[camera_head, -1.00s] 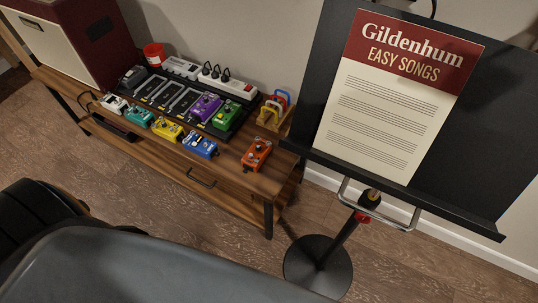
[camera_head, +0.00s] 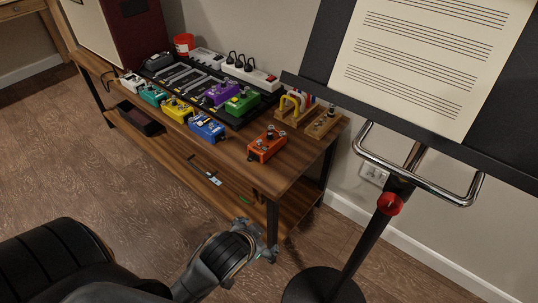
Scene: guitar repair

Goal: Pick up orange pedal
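The orange pedal (camera_head: 266,145) stands upright on the wooden table (camera_head: 290,168), near its front right corner. It is to the right of the blue pedal (camera_head: 207,128), with a gap between them. My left gripper (camera_head: 258,239) is low in front of the table's right front leg, below the tabletop. Its fingers look spread apart, with nothing seen between them. It is well below the orange pedal in the picture and apart from it. My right gripper is out of view.
A black pedalboard carries a green pedal (camera_head: 242,103) and a purple pedal (camera_head: 219,94). A wooden tool holder (camera_head: 297,113) stands behind the orange pedal. A music stand (camera_head: 392,203) is close on the right. Some bare tabletop lies around the orange pedal.

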